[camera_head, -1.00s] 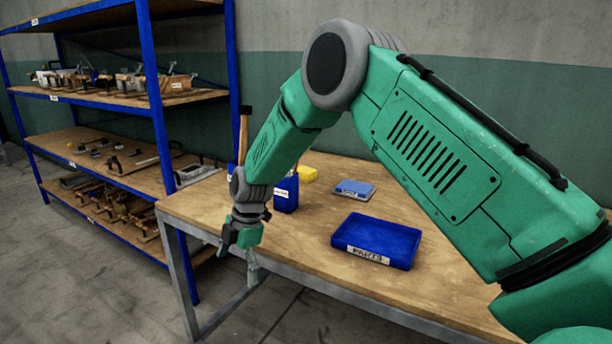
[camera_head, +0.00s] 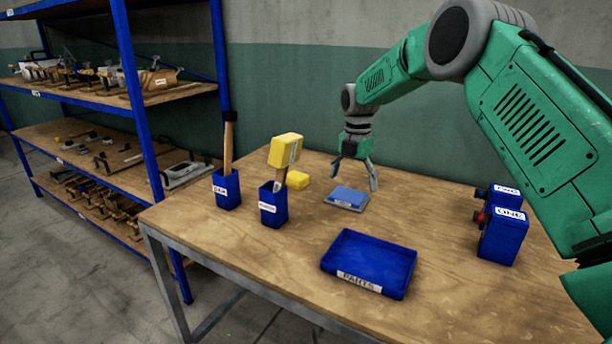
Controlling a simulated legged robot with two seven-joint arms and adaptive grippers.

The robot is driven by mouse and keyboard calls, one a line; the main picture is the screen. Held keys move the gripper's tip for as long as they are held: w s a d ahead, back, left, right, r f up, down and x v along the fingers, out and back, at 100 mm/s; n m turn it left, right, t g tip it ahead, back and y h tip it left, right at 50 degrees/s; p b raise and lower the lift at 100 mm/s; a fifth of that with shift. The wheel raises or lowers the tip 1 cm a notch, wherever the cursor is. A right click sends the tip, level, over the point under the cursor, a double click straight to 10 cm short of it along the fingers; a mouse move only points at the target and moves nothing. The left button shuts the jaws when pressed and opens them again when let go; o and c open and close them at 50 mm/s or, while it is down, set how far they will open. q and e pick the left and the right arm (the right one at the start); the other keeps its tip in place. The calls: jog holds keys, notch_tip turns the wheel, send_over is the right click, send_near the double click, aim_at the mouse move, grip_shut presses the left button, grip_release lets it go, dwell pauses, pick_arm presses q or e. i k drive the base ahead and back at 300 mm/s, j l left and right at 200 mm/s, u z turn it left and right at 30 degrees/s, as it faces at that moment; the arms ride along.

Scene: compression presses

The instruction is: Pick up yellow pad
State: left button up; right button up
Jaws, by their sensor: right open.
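The yellow pad (camera_head: 299,180) lies flat on the wooden table, behind the blue holders, and is partly hidden by the nearer one. My right gripper (camera_head: 356,176) points down with its fingers apart and empty. It is to the right of the yellow pad and appears above the far side of a blue-grey pad (camera_head: 347,197); its exact height is hard to tell. My left gripper is not in view.
A yellow-headed mallet (camera_head: 286,151) stands in a blue holder (camera_head: 273,208); a second holder (camera_head: 227,190) has a wooden-handled tool. A blue parts tray (camera_head: 340,262) lies in front. Labelled blue boxes (camera_head: 502,240) stand right. A shelf (camera_head: 150,90) is left.

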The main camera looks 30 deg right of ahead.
aim_at(296, 180)
jog(key=i, duration=1)
